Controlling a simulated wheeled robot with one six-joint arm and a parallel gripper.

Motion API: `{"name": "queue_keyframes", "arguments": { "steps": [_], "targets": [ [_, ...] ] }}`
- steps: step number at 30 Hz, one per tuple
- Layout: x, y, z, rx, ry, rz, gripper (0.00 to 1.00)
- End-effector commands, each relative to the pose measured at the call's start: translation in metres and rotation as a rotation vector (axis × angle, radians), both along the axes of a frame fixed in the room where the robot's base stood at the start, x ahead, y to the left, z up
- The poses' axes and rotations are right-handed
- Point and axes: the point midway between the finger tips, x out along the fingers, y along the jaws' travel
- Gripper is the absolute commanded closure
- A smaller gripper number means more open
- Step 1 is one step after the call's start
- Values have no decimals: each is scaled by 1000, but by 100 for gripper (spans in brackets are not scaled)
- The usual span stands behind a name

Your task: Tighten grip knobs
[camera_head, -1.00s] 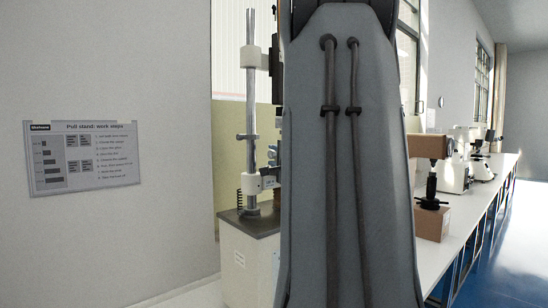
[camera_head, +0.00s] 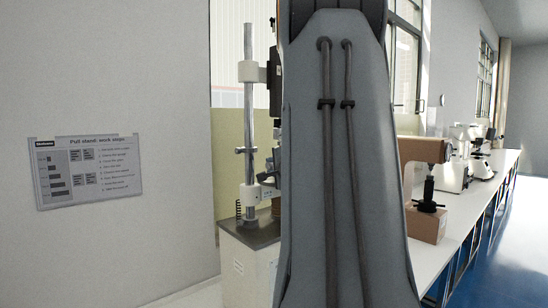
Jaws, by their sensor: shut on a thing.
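The pull stand's metal column (camera_head: 249,110) rises left of my arm, with a white upper block (camera_head: 250,72) and a white lower block (camera_head: 250,195) on it. It stands on a dark plate (camera_head: 252,232) over a pale base, with a coil spring (camera_head: 238,210) at its left. Small dark and pale parts show between the column and my arm, too small and too covered to make out as grip knobs. My upright grey arm fills the middle and hides the right part of the stand. My gripper is hidden behind it.
A work steps sign (camera_head: 88,170) hangs on the left wall. Blue floor at right is clear.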

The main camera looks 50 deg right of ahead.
Motion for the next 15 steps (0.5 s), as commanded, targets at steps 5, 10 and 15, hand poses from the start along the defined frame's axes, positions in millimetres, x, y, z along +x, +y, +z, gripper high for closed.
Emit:
{"name": "queue_keyframes", "arguments": {
  "steps": [5, 10, 15],
  "targets": [
    [0, 0, 6, 9, 75, 1, 98],
    [0, 0, 5, 15, 140, 0, 98],
    [1, 0, 6, 21, 198, 0, 98]
  ]
}}
